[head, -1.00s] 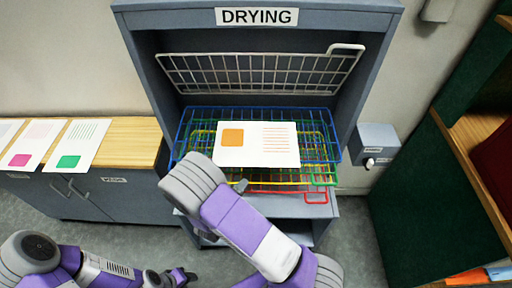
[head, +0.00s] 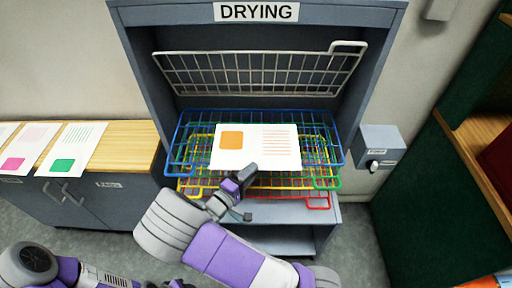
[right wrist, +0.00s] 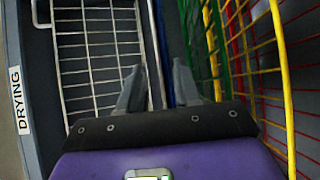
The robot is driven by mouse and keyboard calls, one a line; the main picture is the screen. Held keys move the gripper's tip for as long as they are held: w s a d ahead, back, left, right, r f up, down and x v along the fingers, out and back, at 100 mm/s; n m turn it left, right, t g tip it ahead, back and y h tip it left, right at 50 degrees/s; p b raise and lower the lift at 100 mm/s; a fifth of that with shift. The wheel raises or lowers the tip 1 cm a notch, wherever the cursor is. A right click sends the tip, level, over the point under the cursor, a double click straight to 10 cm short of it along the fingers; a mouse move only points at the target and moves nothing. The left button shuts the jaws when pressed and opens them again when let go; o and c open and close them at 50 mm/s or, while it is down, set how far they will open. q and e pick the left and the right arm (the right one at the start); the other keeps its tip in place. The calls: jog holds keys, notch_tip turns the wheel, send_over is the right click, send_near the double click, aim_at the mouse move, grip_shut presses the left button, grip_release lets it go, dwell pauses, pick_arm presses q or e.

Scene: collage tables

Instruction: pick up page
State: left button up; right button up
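The page (head: 265,147) is a white sheet with an orange square and orange text lines. It lies on the blue wire rack (head: 330,120) of the drying stand. My right gripper (head: 243,192) is at the front edge of the page and rack, its fingers apart. In the right wrist view the open fingers (right wrist: 158,78) have the edge of a blue rack bar in line between them; I cannot make out the page there. My left gripper (head: 178,284) is low at the bottom edge of the head view, mostly cut off, far from the page.
Green, yellow and red racks (head: 318,201) sit below the blue one. A white-grey rack (head: 260,75) is tilted up above. Other pages (head: 72,148) lie on the wooden cabinet top (head: 125,150) at left. A dark green shelf (head: 430,190) stands at right.

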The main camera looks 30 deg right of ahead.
jog(key=shift+d, duration=0.25)
grip_shut()
